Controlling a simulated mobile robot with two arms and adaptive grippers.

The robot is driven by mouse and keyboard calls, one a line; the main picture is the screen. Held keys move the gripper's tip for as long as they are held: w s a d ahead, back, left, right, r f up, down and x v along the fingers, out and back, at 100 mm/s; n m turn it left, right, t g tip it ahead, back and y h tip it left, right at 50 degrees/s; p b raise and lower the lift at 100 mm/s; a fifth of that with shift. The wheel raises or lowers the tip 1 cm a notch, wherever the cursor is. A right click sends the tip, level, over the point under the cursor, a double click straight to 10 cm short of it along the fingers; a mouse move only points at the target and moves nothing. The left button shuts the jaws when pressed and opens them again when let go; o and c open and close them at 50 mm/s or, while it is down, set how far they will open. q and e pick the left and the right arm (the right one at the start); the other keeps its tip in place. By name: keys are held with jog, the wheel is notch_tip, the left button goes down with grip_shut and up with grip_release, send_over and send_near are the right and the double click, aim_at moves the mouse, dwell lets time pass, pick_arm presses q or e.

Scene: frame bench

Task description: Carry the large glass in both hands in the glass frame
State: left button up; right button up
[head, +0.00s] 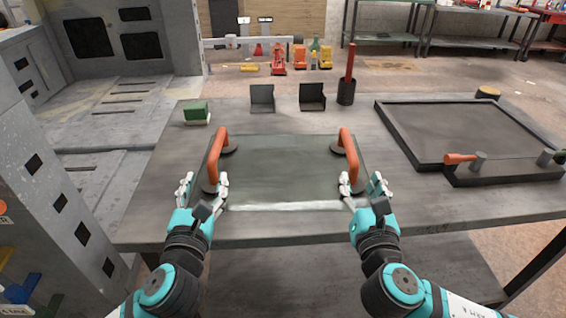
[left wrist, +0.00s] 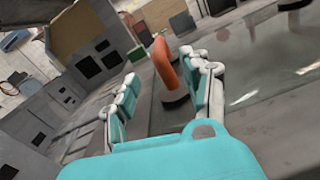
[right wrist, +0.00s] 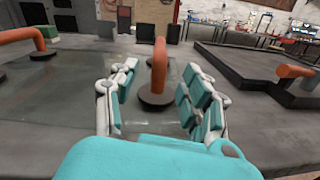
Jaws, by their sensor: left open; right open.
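The large glass (head: 285,175) lies flat on the bench, with an orange suction handle near each side. The left handle (head: 215,155) and right handle (head: 348,153) stand on dark round cups. My left gripper (head: 203,184) is open at the near end of the left handle; in the left wrist view that handle (left wrist: 165,65) shows beyond and between the fingers. My right gripper (head: 362,185) is open near the right handle, which shows between its fingers in the right wrist view (right wrist: 158,65). The dark glass frame (head: 412,150) lies flat at the bench's right.
A clamp with an orange handle (head: 460,158) sits at the frame's near edge. A green block (head: 195,110), two dark stands (head: 262,98) (head: 312,97) and a cup holding a red stick (head: 346,92) stand behind the glass. The bench front (head: 440,215) is clear.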

aim_at(215, 147)
pick_arm(q)
jog(key=w, duration=1.1)
pick_arm(e)
jog(key=w, duration=1.1)
pick_arm(q)
grip_shut()
pick_arm(e)
grip_shut()
pick_arm(q)
jog(key=shift+w+r, duration=0.1)
jog(key=shift+r, duration=0.15)
pick_arm(e)
jog(key=shift+w+r, duration=0.1)
jog(key=shift+r, duration=0.1)
